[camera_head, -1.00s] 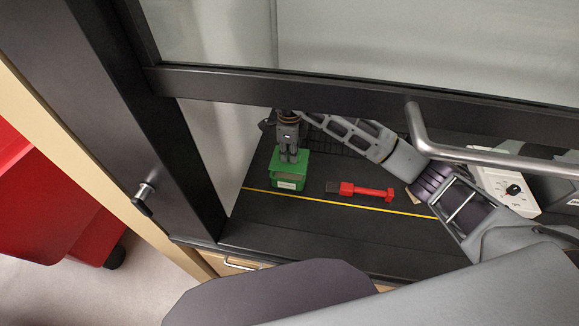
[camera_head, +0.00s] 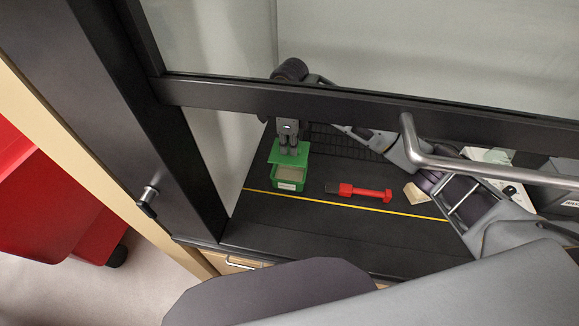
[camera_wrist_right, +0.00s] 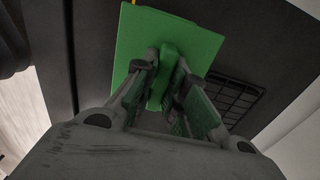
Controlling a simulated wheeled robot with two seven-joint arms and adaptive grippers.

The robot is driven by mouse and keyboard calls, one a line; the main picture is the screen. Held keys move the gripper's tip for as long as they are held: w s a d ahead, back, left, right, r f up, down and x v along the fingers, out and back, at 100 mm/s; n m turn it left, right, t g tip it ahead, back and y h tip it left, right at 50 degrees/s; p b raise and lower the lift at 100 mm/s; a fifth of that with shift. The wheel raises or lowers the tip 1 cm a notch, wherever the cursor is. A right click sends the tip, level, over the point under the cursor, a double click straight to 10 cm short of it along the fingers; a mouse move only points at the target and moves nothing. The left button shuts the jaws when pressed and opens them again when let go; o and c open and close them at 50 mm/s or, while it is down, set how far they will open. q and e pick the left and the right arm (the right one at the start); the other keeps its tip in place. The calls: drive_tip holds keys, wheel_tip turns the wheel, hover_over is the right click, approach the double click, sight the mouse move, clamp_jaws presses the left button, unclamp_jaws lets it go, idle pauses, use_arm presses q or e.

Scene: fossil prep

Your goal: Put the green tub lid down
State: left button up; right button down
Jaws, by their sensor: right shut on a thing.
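The green tub (camera_head: 289,184) stands on the dark worktop with a white label on its front. Its top is partly uncovered and pale contents show inside. My right gripper (camera_head: 289,152) is shut on the green lid (camera_head: 273,153), which is over the back part of the tub. In the right wrist view, the fingers (camera_wrist_right: 167,78) grip the upright handle of the lid (camera_wrist_right: 143,33). I cannot tell whether the lid touches the tub's rim. My left gripper is not in view.
A red-handled tool (camera_head: 362,192) lies right of the tub, near a yellow line (camera_head: 340,207). A beige piece (camera_head: 414,193) lies farther right. A raised sash frame (camera_head: 330,103) with a metal handle (camera_head: 460,166) crosses above. A dark grille (camera_head: 335,142) is behind.

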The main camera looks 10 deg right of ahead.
drive_tip(key=shift+r, duration=0.35)
drive_tip(key=shift+f, duration=0.1)
idle(0.4)
